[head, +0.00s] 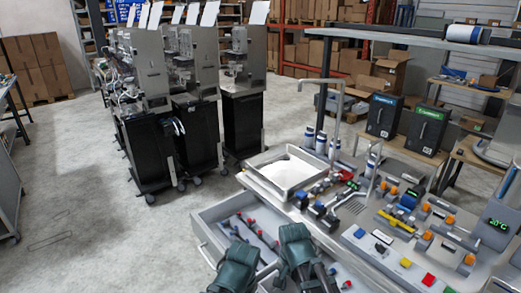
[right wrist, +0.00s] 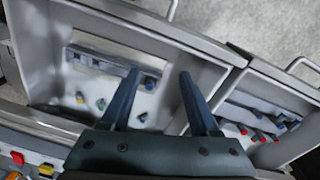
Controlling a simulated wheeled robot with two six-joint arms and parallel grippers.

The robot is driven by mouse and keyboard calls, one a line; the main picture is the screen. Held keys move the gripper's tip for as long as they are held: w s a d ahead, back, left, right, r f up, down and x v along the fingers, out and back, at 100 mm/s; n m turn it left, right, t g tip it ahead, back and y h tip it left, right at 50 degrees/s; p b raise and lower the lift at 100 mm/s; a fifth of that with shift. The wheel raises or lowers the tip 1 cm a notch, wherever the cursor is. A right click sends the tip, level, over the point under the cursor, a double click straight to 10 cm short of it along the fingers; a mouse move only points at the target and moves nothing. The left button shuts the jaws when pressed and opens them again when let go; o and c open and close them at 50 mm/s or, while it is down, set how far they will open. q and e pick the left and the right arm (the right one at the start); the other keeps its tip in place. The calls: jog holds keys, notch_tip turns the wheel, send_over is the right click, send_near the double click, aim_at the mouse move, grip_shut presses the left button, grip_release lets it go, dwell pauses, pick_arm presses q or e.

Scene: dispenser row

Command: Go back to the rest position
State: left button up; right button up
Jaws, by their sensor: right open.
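My left gripper (head: 237,265) is a dark green body at the bottom edge of the head view, in front of the open drawer. Its fingers cannot be made out clearly. My right gripper (head: 305,265) is just to its right, over the drawers. In the right wrist view, the right gripper (right wrist: 159,75) has its two dark fingers apart with nothing between them. Below it is an open drawer (right wrist: 215,75) holding several small parts with coloured caps.
Another open drawer (head: 205,225) holds parts with red caps. The workbench (head: 360,215) to the right carries a white tray (head: 288,172), taps, coloured buttons and displays. Black-based dispensers (head: 242,125) stand behind. The floor (head: 80,190) at left is clear.

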jog(key=s+a+n, duration=0.3)
jog(key=s+n, duration=0.3)
jog(key=n, duration=0.5)
jog(key=shift+s+a+h, duration=0.2)
jog(key=shift+a+h, duration=0.05)
jog(key=shift+h, duration=0.05)
